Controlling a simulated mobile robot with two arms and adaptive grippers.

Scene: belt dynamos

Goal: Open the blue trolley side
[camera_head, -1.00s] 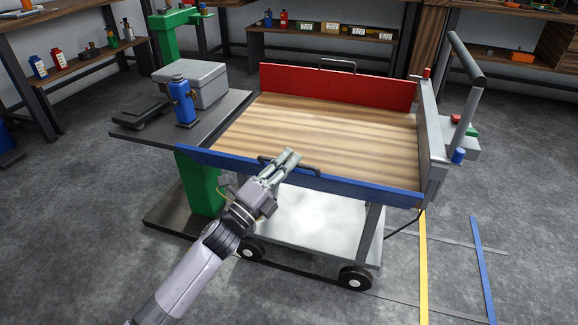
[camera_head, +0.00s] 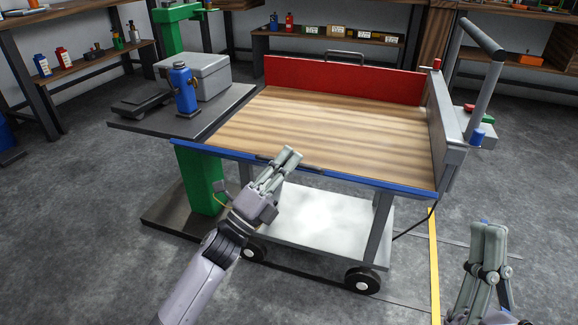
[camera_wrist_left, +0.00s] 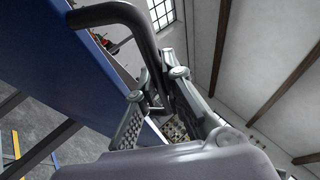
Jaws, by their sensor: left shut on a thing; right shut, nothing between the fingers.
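The trolley (camera_head: 330,120) has a wooden deck, a red far side (camera_head: 345,82) standing upright and a blue near side (camera_head: 390,187). In the head view the blue side shows only as a thin strip along the deck's near edge, so its exact tilt is hard to tell. In the left wrist view the blue panel (camera_wrist_left: 45,55) fills the left, with its black handle (camera_wrist_left: 112,14) running between my fingers. My left gripper (camera_head: 291,155) is shut on that handle and hides part of it in the head view. My right gripper (camera_head: 489,230) is shut and empty, right of the trolley.
A grey push handle (camera_head: 487,75) rises at the trolley's right end. A dark table with a blue bottle-like device (camera_head: 183,90) and a grey box (camera_head: 198,77) adjoins its left. Wheels (camera_head: 363,281) stand below. Floor in front is open, with a yellow line (camera_head: 434,265).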

